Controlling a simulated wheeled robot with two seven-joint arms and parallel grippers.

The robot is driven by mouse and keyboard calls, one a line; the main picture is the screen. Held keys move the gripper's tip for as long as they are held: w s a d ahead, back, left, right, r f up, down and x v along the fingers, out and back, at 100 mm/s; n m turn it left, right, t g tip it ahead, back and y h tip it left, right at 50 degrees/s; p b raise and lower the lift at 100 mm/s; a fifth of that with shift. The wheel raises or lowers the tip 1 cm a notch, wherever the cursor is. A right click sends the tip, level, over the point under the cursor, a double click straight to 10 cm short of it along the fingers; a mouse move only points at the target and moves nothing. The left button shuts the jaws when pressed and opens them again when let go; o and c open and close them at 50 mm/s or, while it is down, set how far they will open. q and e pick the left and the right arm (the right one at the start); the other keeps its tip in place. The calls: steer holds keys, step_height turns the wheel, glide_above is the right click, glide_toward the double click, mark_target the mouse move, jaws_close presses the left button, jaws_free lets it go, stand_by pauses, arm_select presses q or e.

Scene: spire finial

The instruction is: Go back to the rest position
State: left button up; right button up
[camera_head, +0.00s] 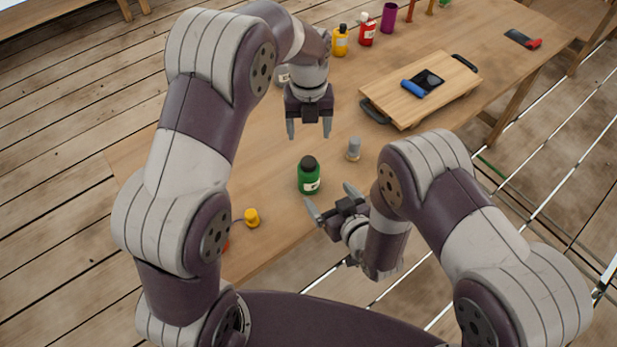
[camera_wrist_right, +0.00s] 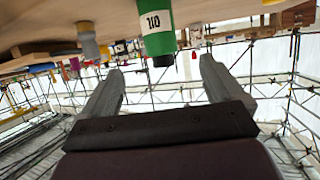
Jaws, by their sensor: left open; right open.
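My left gripper (camera_head: 309,128) is open and empty, pointing down above the table in the head view. My right gripper (camera_head: 328,203) is open and empty by the table's front edge. In the right wrist view its two fingers (camera_wrist_right: 160,85) stand apart with nothing between them. A green bottle (camera_head: 308,176) with a black cap stands upright on the table (camera_head: 262,180), just beyond the right gripper's fingertips. The same green bottle shows upside down in the right wrist view (camera_wrist_right: 157,28).
A wooden board (camera_head: 437,92) with black handles carries a blue-and-black item (camera_head: 423,83). A grey cylinder (camera_head: 353,149) and a yellow piece (camera_head: 252,217) stand near the bottle. Yellow (camera_head: 340,41) and red bottles (camera_head: 367,30) and a purple cup (camera_head: 389,17) stand at the back.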

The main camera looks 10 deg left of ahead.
stand_by(0.5)
steer(key=s+d+f+m+g+h, duration=0.1)
steer(key=s+d+f+g+h, duration=0.5)
steer(key=d, duration=0.3)
arm_select(q)
steer(key=s+a+n, duration=0.2)
steer(key=s+n, duration=0.7)
steer(key=n, duration=0.7)
steer(key=s+a+n+t, duration=0.1)
steer(key=s+a+n, duration=0.1)
steer(key=s+n, duration=0.8)
steer(key=shift+s+a+r+n, duration=0.15)
steer(key=shift+n, duration=2.95)
arm_select(e)
steer(key=s+d+r+m+g+h, duration=0.2)
steer(key=d+r+m, duration=0.4)
steer(key=d+r, duration=0.9)
steer(key=shift+s+d+r+m+g+h, duration=0.35)
steer(key=shift+s+r+g, duration=0.25)
steer(key=shift+s+r, duration=0.65)
